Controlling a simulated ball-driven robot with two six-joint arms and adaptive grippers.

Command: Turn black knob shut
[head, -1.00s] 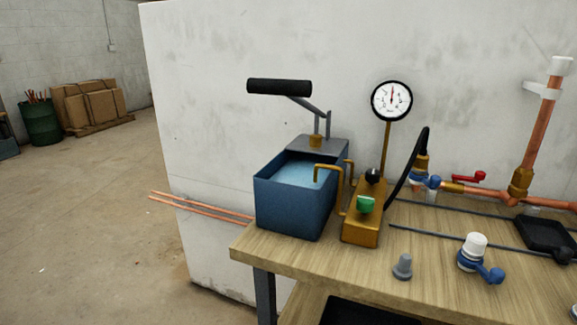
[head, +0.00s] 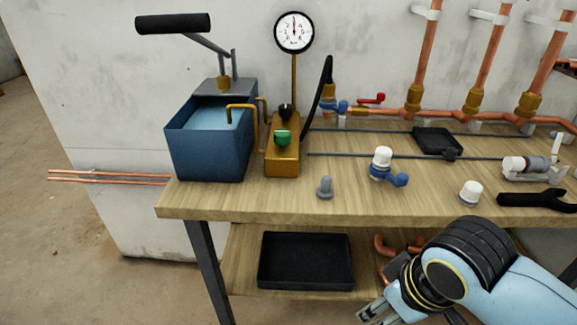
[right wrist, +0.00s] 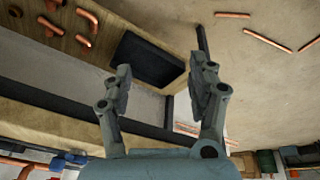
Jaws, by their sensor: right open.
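The black knob (head: 286,111) is on top of the brass valve block (head: 282,165) of the blue test pump (head: 208,150), just behind the green knob (head: 282,138). Both knobs show in the head view. The right wrist view does not show them. My right gripper (head: 376,312) is at the lower edge of the head view, in front of the bench and well below and to the right of the knob. In the right wrist view my right gripper (right wrist: 162,82) is open with nothing between its fingers. My left gripper is not in view.
The pressure gauge (head: 294,32) and black hose (head: 320,92) stand close to the knob. A grey plug (head: 325,188), a blue-handled valve (head: 383,165) and a white cap (head: 471,193) are on the bench. A black tray (head: 306,260) is on the lower shelf (head: 240,275).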

